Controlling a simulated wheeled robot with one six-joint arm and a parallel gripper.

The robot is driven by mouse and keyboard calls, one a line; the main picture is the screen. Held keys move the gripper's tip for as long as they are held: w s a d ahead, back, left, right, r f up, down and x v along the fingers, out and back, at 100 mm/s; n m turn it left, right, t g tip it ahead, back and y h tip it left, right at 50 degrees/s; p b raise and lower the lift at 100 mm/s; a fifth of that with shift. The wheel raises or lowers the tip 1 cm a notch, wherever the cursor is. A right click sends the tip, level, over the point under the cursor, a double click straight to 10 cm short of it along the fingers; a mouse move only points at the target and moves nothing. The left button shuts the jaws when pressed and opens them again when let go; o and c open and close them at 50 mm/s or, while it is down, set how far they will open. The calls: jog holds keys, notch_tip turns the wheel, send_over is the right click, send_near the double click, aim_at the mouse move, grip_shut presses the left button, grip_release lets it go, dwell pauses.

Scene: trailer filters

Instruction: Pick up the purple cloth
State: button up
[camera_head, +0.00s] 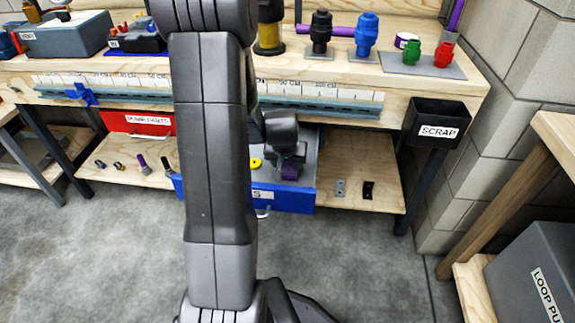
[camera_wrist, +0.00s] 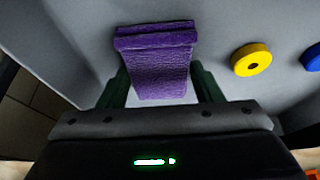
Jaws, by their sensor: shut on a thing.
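The purple cloth (camera_wrist: 160,70) is a folded, textured piece between the two dark green fingers of my gripper (camera_wrist: 160,88) in the wrist view. My gripper is shut on it, with a finger touching each side. In the head view the cloth (camera_head: 290,171) shows as a small purple patch below my gripper (camera_head: 289,160), inside the blue-fronted drawer (camera_head: 296,199). My arm covers the left part of the drawer. I cannot tell whether the cloth still touches the drawer floor.
A yellow ring (camera_wrist: 251,60) and a blue round piece (camera_wrist: 312,58) lie to the right of the cloth. The workbench top (camera_head: 330,75) stands above the drawer. A black scrap bin (camera_head: 438,124) hangs at its right end. The floor in front is clear.

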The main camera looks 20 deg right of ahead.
aim_at(287, 165)
notch_tip(287, 165, up, 11)
jog(key=p, duration=0.4)
jog(key=shift+f, duration=0.2)
